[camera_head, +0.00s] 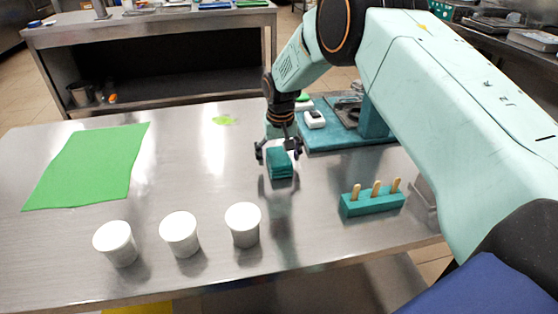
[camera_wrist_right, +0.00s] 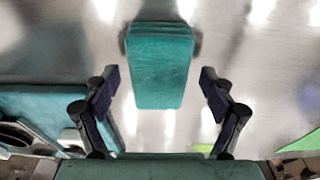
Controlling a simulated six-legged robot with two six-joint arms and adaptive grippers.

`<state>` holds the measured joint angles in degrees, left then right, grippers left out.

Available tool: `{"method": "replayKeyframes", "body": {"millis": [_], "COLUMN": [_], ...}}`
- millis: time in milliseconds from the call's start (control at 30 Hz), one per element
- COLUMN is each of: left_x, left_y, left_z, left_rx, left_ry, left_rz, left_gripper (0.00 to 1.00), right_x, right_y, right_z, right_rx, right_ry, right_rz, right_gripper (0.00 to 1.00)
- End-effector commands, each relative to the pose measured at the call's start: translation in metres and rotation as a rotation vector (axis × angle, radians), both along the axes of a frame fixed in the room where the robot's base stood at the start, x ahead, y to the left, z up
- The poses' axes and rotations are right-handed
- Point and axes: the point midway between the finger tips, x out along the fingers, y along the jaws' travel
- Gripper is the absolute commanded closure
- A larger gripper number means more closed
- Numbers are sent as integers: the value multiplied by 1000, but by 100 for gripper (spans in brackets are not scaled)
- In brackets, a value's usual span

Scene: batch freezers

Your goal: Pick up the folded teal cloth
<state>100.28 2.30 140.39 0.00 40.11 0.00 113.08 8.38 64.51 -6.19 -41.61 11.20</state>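The folded teal cloth (camera_head: 279,164) is a small, thick rectangle on the steel table in the head view, near the middle. In the right wrist view the cloth (camera_wrist_right: 160,65) is at the upper centre, ahead of the fingertips. My right gripper (camera_head: 278,153) is over the cloth with its fingers spread to either side. In the right wrist view the right gripper (camera_wrist_right: 158,82) is open, with a gap between each finger and the cloth. My left gripper is not in view.
Three white cups (camera_head: 179,234) stand along the front of the table (camera_head: 160,285). A green mat (camera_head: 88,168) lies at the left. A teal block with wooden sticks (camera_head: 372,203) stands at the right. A blue-teal board with equipment (camera_head: 345,137) is behind it.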

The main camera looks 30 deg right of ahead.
Motion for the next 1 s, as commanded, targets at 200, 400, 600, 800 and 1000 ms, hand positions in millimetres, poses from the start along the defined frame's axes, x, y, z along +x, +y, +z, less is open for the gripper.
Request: {"method": "replayKeyframes", "body": {"millis": [200, 400, 600, 800, 1000], "left_x": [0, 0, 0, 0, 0], "left_y": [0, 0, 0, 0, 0], "left_z": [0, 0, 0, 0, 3], "left_rx": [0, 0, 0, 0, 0], "left_ry": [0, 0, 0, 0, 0], "left_rz": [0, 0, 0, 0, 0], "left_gripper": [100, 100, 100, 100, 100], "right_x": [1, 2, 3, 3, 3], "right_y": [0, 0, -1, -2, -2], "right_z": [-1, 0, 0, 0, 19], "right_rx": [0, 0, 1, 1, 1], "right_ry": [1, 0, 0, 0, -3], "right_rz": [1, 2, 3, 3, 3], "right_gripper": [38, 55, 72, 73, 73]}}
